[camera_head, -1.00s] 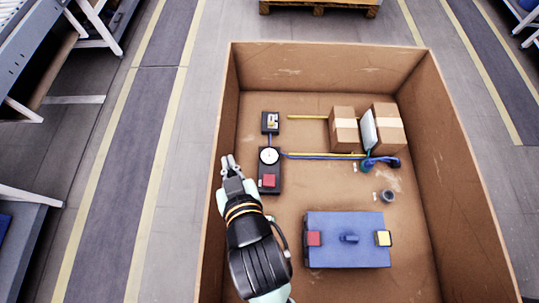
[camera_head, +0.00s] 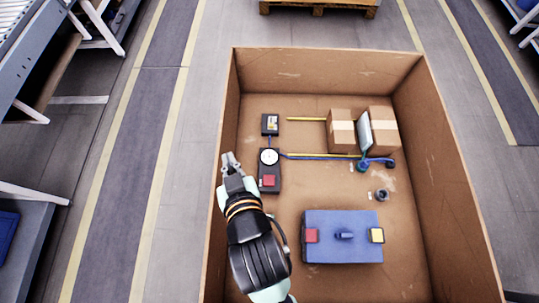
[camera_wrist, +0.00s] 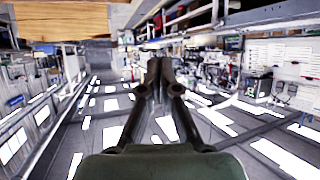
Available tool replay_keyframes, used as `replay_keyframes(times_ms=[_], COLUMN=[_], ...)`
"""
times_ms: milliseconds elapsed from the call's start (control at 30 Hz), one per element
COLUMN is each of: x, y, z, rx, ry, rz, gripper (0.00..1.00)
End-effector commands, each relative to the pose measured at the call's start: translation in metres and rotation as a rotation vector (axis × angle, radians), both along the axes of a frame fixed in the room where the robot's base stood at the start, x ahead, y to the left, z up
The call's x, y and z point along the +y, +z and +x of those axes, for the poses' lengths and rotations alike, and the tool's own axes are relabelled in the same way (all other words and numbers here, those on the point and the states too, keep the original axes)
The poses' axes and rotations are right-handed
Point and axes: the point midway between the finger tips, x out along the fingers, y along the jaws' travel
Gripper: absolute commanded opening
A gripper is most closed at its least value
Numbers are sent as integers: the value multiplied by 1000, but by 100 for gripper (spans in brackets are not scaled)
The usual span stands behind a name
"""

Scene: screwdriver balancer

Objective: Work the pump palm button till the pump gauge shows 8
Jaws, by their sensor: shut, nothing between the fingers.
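The pump is a dark box on the left of the large brown box's floor in the head view. Its red palm button (camera_head: 269,181) is on the near end, and its round white gauge (camera_head: 268,157) is on the far end. The gauge reading is too small to make out. My gripper (camera_head: 229,159) is left of the pump, near the brown box's left wall, apart from the button. In the wrist view my gripper (camera_wrist: 160,65) is shut and empty, its fingers together. The pump does not show in the wrist view.
A blue case (camera_head: 343,249) with red and yellow blocks lies at the near right. A small dark unit (camera_head: 270,124) stands beyond the gauge. Two cartons (camera_head: 342,132) stand at the back right. A small dark cup (camera_head: 382,195) sits right of centre. The brown box's walls (camera_head: 325,71) surround everything.

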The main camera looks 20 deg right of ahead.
Motion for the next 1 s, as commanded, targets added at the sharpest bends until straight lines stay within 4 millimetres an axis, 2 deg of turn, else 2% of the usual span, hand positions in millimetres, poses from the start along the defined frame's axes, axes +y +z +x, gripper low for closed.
replay_keyframes(times_ms=[167, 667, 1000], x=[0, 0, 0], y=[-5, -50, -51], z=[-1, -1, -2], rx=[3, 6, 5], ry=[0, 1, 1], rz=[0, 0, 0], gripper=[0, 0, 0])
